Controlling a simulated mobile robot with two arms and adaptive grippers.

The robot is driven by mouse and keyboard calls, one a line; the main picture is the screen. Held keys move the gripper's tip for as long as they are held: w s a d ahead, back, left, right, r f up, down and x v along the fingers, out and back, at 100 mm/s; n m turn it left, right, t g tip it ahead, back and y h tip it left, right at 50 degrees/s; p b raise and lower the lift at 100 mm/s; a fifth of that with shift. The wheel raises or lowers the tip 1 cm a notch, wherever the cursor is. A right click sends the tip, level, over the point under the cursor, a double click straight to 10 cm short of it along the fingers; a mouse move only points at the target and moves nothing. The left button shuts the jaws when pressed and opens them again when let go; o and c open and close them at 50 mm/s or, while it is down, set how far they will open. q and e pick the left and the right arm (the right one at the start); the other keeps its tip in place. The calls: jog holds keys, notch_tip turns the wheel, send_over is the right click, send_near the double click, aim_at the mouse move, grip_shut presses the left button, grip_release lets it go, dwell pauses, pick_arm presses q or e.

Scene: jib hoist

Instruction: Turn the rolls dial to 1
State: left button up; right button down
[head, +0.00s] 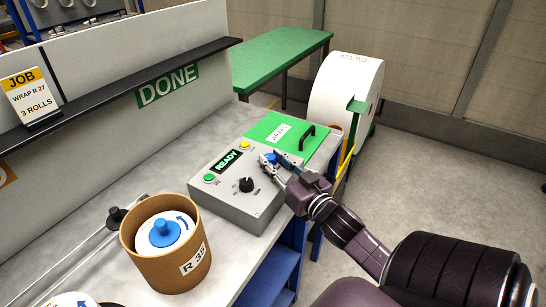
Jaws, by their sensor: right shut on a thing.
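A grey control box (236,204) stands on the bench, with a lit READY display (229,161) on its sloped top. A black dial (246,185) sits low on this face with small marks around it; its setting is too small to read. My right gripper (271,160) is at the upper right of the box face, apart from the black dial. It is shut on a small blue part, which its fingers partly cover; I cannot tell whether this is the rolls dial. My left gripper is not in view.
A green button (208,178) and a yellow button (245,145) are on the box. A brown tub marked R 35 (140,262) stands at front left. A job card (30,97) reads WRAP R 27, 3 ROLLS.

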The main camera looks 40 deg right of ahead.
jog(key=n+y, duration=0.1)
jog(key=y+p, duration=0.1)
jog(key=n+y+p, duration=0.1)
jog(key=y, duration=0.1)
jog(key=shift+d+r+n, duration=0.1)
jog(key=shift+d+n, duration=0.15)
jog(key=shift+n, duration=0.05)
jog(key=shift+d+n+y, duration=0.15)
jog(key=shift+n+y, duration=0.55)
jog(key=shift+y, duration=0.5)
jog(key=shift+w+d+n+g+y, duration=0.1)
jog(key=shift+n+g+y, duration=0.2)
jog(key=shift+n+y, duration=0.55)
jog(key=shift+n+g+y, duration=0.5)
jog(key=shift+n+y, duration=0.25)
jog(key=shift+y, duration=1)
jog(key=c, duration=1.6)
grip_release()
